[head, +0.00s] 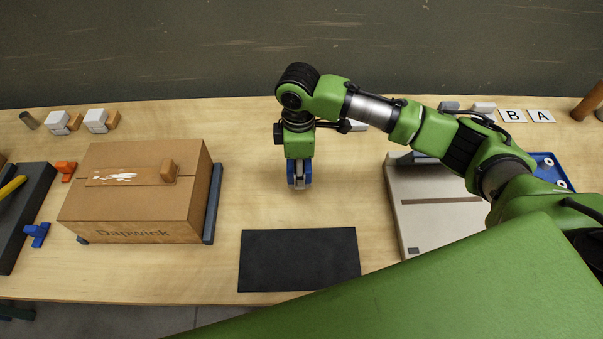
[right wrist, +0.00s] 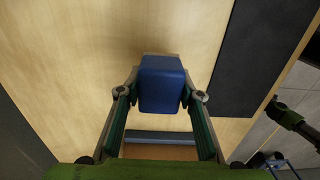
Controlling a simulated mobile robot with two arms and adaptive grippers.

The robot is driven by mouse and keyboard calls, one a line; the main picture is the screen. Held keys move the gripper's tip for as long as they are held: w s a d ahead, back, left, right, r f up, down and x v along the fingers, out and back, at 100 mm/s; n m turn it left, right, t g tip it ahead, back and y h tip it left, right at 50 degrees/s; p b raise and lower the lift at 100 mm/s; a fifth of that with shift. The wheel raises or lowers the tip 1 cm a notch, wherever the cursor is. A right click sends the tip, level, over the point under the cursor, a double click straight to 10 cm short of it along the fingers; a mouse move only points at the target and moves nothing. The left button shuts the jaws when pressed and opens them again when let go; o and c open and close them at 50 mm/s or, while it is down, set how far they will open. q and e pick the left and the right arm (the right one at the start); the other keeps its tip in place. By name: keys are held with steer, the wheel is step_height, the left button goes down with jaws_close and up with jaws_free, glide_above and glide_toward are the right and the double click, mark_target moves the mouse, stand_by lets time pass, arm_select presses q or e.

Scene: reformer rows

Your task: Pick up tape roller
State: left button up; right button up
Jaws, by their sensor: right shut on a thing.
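The tape roller, as I take it, is a blue block-like thing (right wrist: 161,85) between the two fingers of my right gripper (right wrist: 160,97) in the right wrist view. In the head view its blue part (head: 299,182) shows at the lower end of my right gripper (head: 299,170), which points down over the middle of the table. The right gripper is shut on it. Most of the roller is hidden by the gripper in the head view, and I cannot tell whether it touches the table. My left gripper is not in view.
A cardboard box (head: 140,222) stands left between dark rails (head: 212,204). A black mat (head: 300,260) lies in front of the gripper. A pale flat case (head: 435,225) is right. Orange (head: 66,168) and blue (head: 38,233) pieces lie far left. Bare table surrounds the gripper.

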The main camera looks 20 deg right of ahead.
steer(key=s+a+r+b, duration=0.1)
steer(key=s+a+r, duration=0.6)
steer(key=s, duration=0.3)
steer(key=shift+r+b, duration=0.3)
steer(key=shift+r, duration=0.25)
steer(key=shift+a, duration=0.1)
steer(key=shift+o, duration=1.4)
